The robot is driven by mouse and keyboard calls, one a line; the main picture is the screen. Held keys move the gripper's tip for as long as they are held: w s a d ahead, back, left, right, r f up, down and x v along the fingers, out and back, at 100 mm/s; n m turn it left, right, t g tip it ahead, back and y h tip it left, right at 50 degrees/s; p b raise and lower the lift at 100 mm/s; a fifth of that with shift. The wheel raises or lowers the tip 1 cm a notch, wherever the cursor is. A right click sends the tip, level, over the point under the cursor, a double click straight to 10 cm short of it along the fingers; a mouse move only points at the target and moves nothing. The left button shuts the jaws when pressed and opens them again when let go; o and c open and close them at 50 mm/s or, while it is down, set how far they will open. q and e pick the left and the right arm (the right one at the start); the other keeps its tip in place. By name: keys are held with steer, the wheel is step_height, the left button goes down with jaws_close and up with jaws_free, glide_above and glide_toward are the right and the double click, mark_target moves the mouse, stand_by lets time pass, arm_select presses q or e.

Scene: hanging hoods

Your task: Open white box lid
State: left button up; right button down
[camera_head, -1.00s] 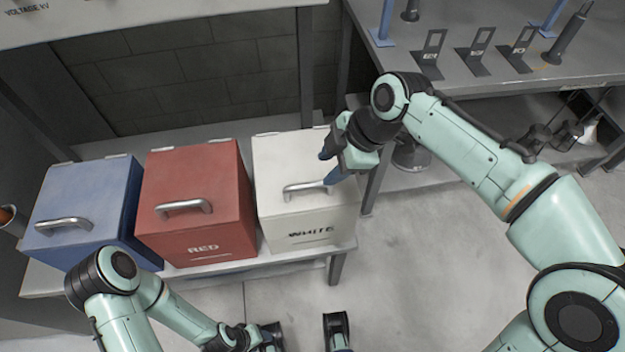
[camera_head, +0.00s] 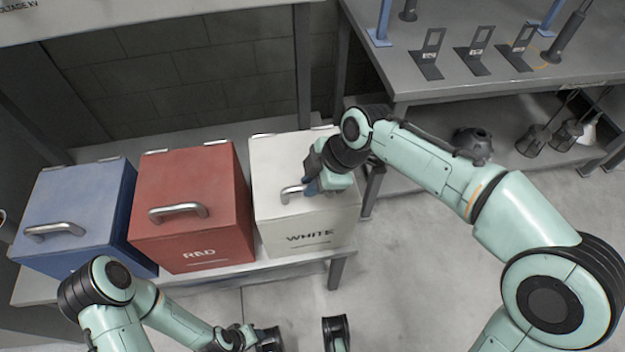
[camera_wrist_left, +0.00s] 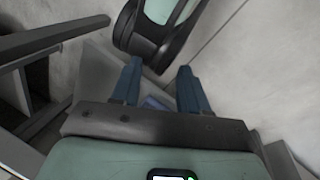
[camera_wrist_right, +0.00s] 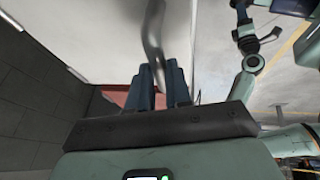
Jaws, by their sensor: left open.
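The white box (camera_head: 308,235) stands at the right end of the row on a low shelf, and its lid (camera_head: 272,160) is down. Its metal handle (camera_head: 290,194) is partly hidden behind my right gripper (camera_head: 312,186). In the right wrist view the handle (camera_wrist_right: 154,35) runs down between the blue fingers of my right gripper (camera_wrist_right: 160,80), which are close together on it. My left gripper (camera_wrist_left: 158,85) is open and empty above the floor in the left wrist view. In the head view the left fingers do not show clearly.
A red box (camera_head: 190,235) stands directly left of the white box, and a blue box (camera_head: 85,225) beyond it. A grey bench (camera_head: 470,85) with metal stands is at the upper right. A wall is behind the boxes. The floor in front is open.

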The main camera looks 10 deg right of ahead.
steer(key=r+p, duration=0.1)
steer(key=p, duration=0.1)
steer(key=r+g+p, duration=0.1)
steer(key=p, duration=0.1)
steer(key=shift+w+r, duration=0.35)
steer(key=shift+w, duration=0.05)
arm_select(q)
steer(key=s+d+r+g+p, duration=0.25)
steer(key=s+r+p, duration=0.35)
steer(key=r, duration=0.4)
steer(key=w+r+p, duration=0.6)
steer(key=r+p, duration=0.5)
steer(key=r, duration=0.1)
steer(key=shift+w+a+t+h, duration=0.25)
steer(key=shift+t+h, duration=0.15)
steer(key=shift+t, duration=0.05)
arm_select(e)
steer(key=w+r+g, duration=0.3)
steer(key=w+r, duration=0.4)
steer(key=r, duration=0.1)
steer(key=shift+m, duration=0.4)
steer(key=shift+d, duration=0.15)
steer(key=c, duration=1.3)
jaws_free()
steer(key=shift+o, duration=1.2)
steer(key=shift+w, duration=0.1)
arm_select(q)
steer(key=shift+w, duration=0.15)
arm_select(e)
steer(key=shift+w, duration=0.1)
